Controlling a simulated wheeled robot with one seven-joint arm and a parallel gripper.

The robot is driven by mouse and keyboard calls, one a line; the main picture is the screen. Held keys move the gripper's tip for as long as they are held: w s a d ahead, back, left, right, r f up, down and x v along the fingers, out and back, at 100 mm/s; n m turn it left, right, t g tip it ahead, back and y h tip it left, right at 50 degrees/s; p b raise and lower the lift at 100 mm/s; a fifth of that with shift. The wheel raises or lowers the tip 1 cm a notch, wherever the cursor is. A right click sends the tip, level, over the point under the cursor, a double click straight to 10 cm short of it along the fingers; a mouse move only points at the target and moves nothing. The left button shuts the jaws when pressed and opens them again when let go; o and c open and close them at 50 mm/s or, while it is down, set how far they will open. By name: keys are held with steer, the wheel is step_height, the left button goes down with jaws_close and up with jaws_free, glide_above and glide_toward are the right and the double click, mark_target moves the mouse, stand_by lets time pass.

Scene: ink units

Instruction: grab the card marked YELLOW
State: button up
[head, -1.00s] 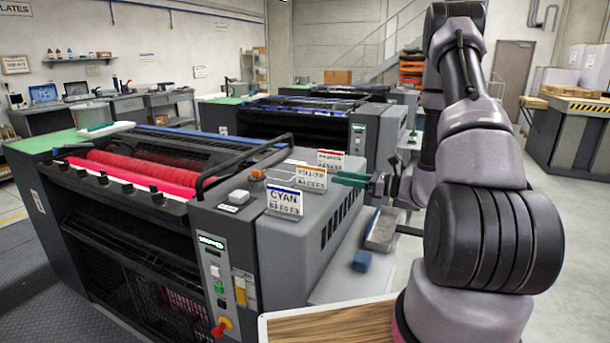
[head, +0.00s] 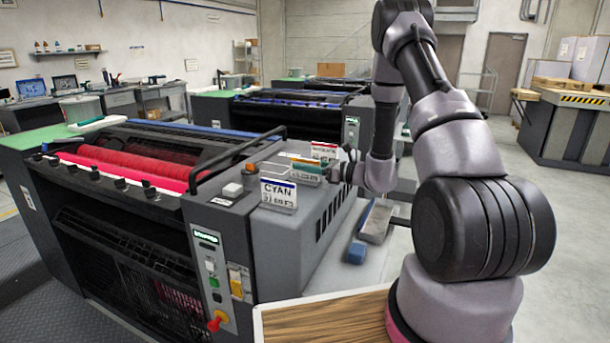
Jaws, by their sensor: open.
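The yellow card (head: 306,177) stands on the grey top of the press unit, between two other cards. My gripper (head: 304,164) is open and reaches in from the right at the card's upper part. I cannot tell whether the fingers are around the card or just in front of it. The card marked CYAN (head: 279,194) stands nearer, to the left. A red-topped card (head: 323,150) stands behind, its lettering too small to read surely.
A black rail (head: 235,158) curves up left of the cards. A grey tray (head: 376,222) and blue block (head: 357,253) lie lower right.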

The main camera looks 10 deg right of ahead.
steer(key=shift+c, duration=0.3)
jaws_close()
steer(key=shift+r, duration=0.1)
